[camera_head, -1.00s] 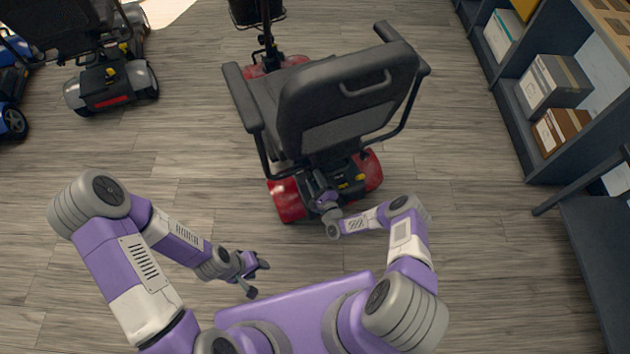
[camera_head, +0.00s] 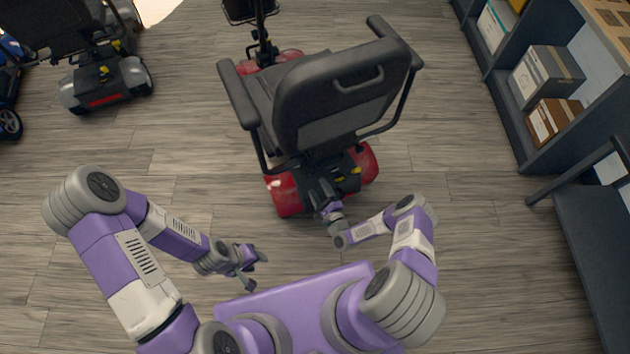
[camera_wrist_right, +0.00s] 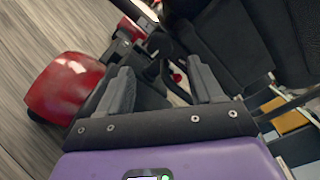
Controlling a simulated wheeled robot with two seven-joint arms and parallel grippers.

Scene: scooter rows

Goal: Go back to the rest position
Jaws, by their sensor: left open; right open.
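My left gripper (camera_head: 254,268) is open and empty, low over the wooden floor at the left of my base in the head view. My right gripper (camera_head: 323,193) is at the rear of the red scooter (camera_head: 287,192), just below its black seat (camera_head: 345,95). In the right wrist view, its two grey fingers (camera_wrist_right: 162,78) are spread, with dark scooter parts beyond and between them. Nothing is clearly held. The scooter's red rear cover (camera_wrist_right: 65,87) shows left of the fingers. Whether the fingers touch the scooter cannot be told.
A grey-and-black scooter (camera_head: 107,83) stands at the upper left, with a blue one (camera_head: 8,120) at the edge. A dark shelf (camera_head: 515,115) with boxes and a dark bench (camera_head: 590,250) line the right. The floor (camera_head: 180,140) left of the red scooter is clear.

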